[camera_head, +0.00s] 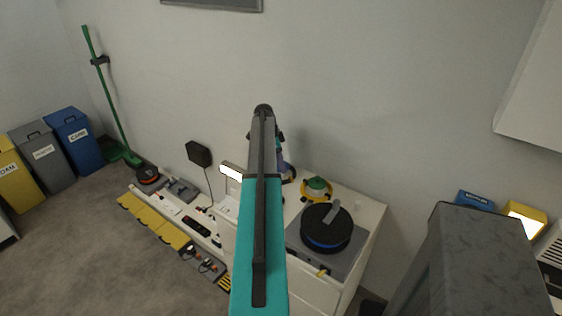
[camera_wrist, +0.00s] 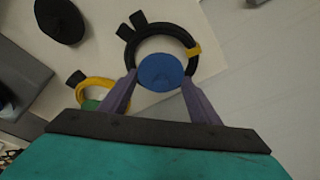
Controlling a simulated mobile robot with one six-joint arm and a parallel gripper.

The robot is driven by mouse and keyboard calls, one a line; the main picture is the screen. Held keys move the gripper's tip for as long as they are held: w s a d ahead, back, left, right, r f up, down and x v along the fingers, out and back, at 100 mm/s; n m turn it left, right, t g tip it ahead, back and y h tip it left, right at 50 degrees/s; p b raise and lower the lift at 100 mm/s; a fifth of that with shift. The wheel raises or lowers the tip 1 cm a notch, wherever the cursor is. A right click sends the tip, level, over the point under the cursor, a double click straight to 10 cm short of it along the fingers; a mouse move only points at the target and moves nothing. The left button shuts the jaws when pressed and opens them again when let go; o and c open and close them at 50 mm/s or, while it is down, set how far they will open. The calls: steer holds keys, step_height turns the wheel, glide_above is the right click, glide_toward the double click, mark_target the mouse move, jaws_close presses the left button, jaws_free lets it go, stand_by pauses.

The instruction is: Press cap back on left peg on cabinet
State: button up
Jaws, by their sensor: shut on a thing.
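My gripper (camera_wrist: 160,80) has its two purple fingers closed on a round blue cap (camera_wrist: 160,70) in the wrist view. The cap sits inside the outline of a black coil (camera_wrist: 130,38) with a yellow tie. The peg under the cap is hidden, so I cannot tell whether the cap touches it. In the head view my arm covers most of the gripper, and only a bit of purple finger shows above the white cabinet (camera_head: 372,214). A yellow coil around a green cap (camera_head: 317,185) is to the right on the cabinet; it also shows in the wrist view (camera_wrist: 92,104).
A black spool with a blue edge (camera_head: 326,228) lies on a grey device on the cabinet top. A small lit lamp (camera_head: 231,172) stands left of my arm. Yellow trays (camera_head: 150,219) and tools line the floor. The wall is close behind the cabinet.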

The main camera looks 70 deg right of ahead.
steer(key=shift+f, duration=0.2)
steer(key=o, duration=1.7)
steer(key=shift+o, duration=0.2)
steer(key=shift+r, duration=0.1)
steer(key=shift+r+p, duration=1.25)
steer(key=shift+r, duration=2.15)
jaws_close()
